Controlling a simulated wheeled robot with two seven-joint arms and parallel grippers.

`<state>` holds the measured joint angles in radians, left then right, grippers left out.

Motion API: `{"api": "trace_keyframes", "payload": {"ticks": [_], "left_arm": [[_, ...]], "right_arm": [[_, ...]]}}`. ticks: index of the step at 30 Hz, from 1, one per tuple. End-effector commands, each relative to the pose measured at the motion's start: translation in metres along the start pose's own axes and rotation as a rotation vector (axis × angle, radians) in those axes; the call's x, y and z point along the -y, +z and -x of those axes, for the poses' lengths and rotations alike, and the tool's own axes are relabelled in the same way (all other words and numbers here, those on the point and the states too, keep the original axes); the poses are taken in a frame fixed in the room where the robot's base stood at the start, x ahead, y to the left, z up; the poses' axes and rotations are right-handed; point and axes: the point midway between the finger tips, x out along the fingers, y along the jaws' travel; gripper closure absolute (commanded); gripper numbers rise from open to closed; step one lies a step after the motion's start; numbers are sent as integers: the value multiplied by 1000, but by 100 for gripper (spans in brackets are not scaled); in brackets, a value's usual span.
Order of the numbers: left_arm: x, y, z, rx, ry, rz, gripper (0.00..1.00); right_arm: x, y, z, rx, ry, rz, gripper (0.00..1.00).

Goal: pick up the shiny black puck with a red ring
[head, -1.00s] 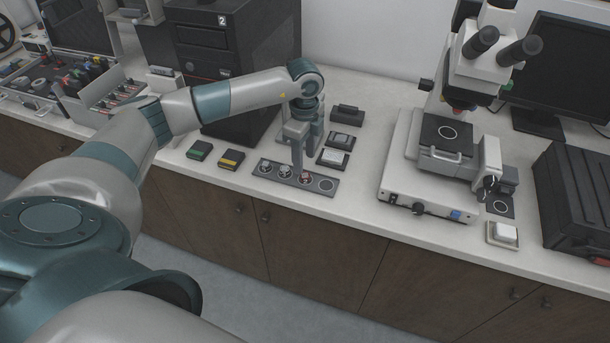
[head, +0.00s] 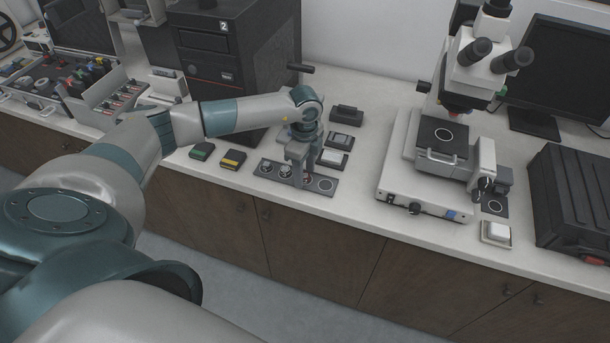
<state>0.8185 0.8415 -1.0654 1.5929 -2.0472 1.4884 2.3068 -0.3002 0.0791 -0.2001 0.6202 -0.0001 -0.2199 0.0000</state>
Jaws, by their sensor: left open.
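My left gripper (head: 300,174) is open, points down, and is low over the right half of a grey tray (head: 333,191) on the counter. The tray has a row of round ringed places. Two pucks with light tops, a left one (head: 266,167) and a middle one (head: 285,171), sit left of the fingers. The place at the right end shows only a white ring. The black puck with the red ring is almost wholly hidden behind and between the fingers; I cannot tell whether they touch it. My right gripper is not in view.
Green-marked (head: 201,151) and yellow-marked (head: 232,160) black boxes lie left of the tray. Small dark blocks (head: 341,141) lie behind it. A black press cabinet (head: 235,65) stands behind my arm. A microscope (head: 440,150) stands to the right, with clear counter between.

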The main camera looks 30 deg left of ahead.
Motion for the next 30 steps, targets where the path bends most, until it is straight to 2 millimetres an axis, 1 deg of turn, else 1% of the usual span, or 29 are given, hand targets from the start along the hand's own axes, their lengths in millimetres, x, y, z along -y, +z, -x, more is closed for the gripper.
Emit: {"api": "trace_keyframes", "payload": {"ticks": [10,11,12,14,15,16,26,30], "left_arm": [[0,0,0,0,0,0,55],[0,0,0,0,0,0,60],[0,0,0,0,0,0,70],[0,0,0,0,0,0,84],[0,0,0,0,0,0,93],[0,0,0,0,0,0,99],[0,0,1,0,-1,0,99],[1,0,6,0,-3,0,99]], "right_arm": [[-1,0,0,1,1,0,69],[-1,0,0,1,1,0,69],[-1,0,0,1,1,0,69],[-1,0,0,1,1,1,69],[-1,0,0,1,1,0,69],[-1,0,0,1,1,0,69],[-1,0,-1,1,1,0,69],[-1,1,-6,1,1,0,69]]}}
